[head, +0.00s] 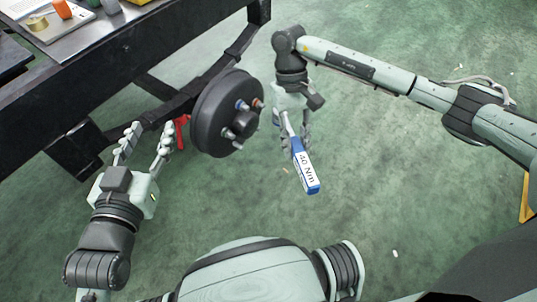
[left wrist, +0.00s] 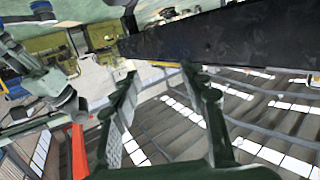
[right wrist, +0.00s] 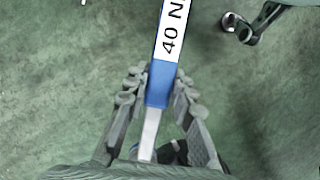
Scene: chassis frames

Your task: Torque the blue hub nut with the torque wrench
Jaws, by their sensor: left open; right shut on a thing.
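The torque wrench (head: 306,172) has a blue handle with a white "40 Nm" label. It also shows in the right wrist view (right wrist: 161,85). My right gripper (head: 293,135) is shut on it, to the right of the hub and apart from it. The wrench head is largely hidden by the gripper. The dark round hub (head: 211,108) faces right on the chassis frame. My left gripper (head: 146,138) is open and empty, left of the hub below the frame.
The black chassis frame (head: 165,45) runs along the upper left. A grey work surface (head: 88,38) there carries a tray and several small coloured items. A red part (head: 182,132) is just left of the hub. The green floor to the right is mostly clear.

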